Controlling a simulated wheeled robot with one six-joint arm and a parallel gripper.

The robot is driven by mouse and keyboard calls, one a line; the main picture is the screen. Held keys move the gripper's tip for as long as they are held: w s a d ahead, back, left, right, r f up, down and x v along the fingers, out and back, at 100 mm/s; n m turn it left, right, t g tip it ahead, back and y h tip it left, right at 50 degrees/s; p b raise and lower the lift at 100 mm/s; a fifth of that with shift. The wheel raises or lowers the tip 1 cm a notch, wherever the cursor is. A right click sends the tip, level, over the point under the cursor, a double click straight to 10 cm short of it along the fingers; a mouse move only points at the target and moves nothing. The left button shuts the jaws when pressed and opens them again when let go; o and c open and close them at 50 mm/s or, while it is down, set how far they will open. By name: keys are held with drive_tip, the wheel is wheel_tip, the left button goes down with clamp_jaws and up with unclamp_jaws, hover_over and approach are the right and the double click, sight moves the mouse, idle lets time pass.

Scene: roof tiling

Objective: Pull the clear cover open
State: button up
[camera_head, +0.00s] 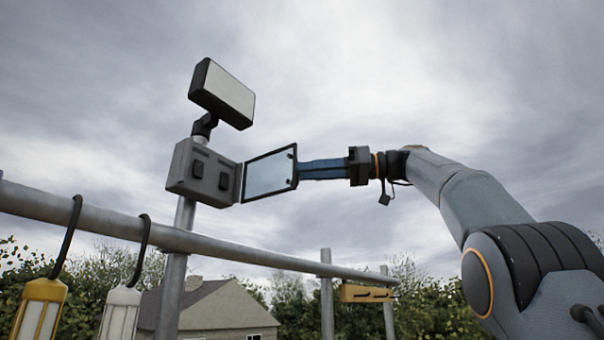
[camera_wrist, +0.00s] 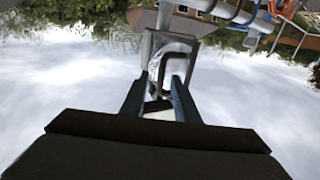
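A grey switch box (camera_head: 204,173) with two dark switches is fixed to an upright pole in the head view. Its clear cover (camera_head: 268,174) has a dark frame and stands swung out to the right of the box, the switches uncovered. My gripper (camera_head: 300,170) reaches in from the right, its blue fingers at the cover's free edge. In the wrist view the fingers of my gripper (camera_wrist: 160,77) are apart, with part of the cover (camera_wrist: 154,42) and a pale curved piece at and between their tips. I cannot tell whether they press on it.
A lamp head (camera_head: 228,94) sits above the box. A horizontal rail (camera_head: 215,246) crosses below it, with a yellow lantern (camera_head: 39,310) and a white lantern (camera_head: 121,312) hanging at left. A yellow level (camera_head: 367,294) is at the right. Open sky surrounds the cover.

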drive_tip(key=v, duration=0.6)
idle(0.4)
